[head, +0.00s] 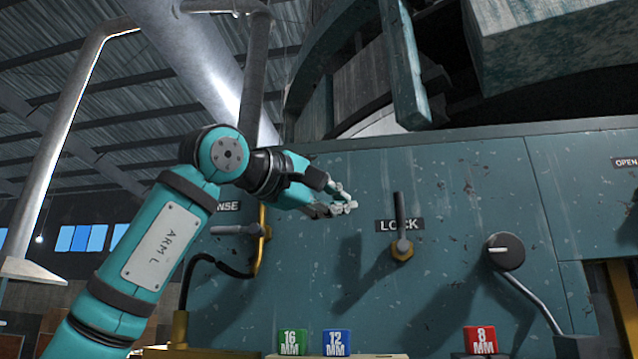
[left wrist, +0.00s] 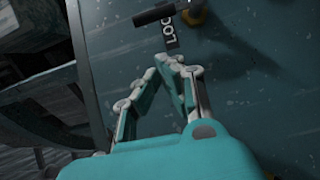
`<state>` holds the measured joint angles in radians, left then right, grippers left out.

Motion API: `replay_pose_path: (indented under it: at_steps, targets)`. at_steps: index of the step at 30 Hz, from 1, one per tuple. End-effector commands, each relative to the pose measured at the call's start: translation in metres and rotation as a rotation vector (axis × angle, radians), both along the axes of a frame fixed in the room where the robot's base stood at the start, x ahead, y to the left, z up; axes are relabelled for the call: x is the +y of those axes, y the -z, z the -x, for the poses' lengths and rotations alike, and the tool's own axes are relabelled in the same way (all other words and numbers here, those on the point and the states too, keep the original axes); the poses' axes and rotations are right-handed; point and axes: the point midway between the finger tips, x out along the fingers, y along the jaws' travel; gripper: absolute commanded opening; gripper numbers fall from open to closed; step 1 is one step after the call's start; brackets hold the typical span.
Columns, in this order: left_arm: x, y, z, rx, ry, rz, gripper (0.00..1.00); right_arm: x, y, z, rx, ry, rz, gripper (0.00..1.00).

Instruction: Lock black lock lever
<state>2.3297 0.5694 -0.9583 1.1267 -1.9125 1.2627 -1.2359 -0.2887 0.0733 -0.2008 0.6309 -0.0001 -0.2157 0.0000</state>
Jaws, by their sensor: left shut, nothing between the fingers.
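The black lock lever (head: 399,213) stands upright on the teal machine panel, on a brass pivot, in front of a black LOCK label (head: 385,225). My left gripper (head: 348,207) is to the left of the lever, apart from it, with its fingertips together and empty. In the left wrist view the shut fingertips (left wrist: 172,62) point toward the LOCK label (left wrist: 171,36) and the lever (left wrist: 155,14), which shows near the top edge. My right gripper is in neither view.
Another lever (head: 235,230) with a brass fitting sits left, under a partly hidden label. A black knob with a grey handle (head: 506,251) is on the right. Green (head: 292,342), blue (head: 336,342) and red (head: 480,340) size blocks stand along the bottom.

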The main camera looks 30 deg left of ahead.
Motion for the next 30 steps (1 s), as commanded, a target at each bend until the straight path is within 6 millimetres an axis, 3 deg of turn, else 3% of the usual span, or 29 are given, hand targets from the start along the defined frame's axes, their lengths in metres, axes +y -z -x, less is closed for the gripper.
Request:
replay_pose_path:
  at_steps: [4, 9, 15, 30]
  targets:
    - [-0.010, -0.003, -0.031, 0.004, 0.002, 0.000, 0.00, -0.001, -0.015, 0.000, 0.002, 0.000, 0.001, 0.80]
    - [-0.033, -0.002, -0.041, 0.000, 0.002, -0.002, 0.00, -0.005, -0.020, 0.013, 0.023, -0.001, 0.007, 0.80]
    - [-0.044, 0.000, -0.046, 0.000, 0.001, 0.000, 0.00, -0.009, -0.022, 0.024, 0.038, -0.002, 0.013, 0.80]
    - [-0.046, -0.002, -0.044, 0.003, 0.001, -0.015, 0.00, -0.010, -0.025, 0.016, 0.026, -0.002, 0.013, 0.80]
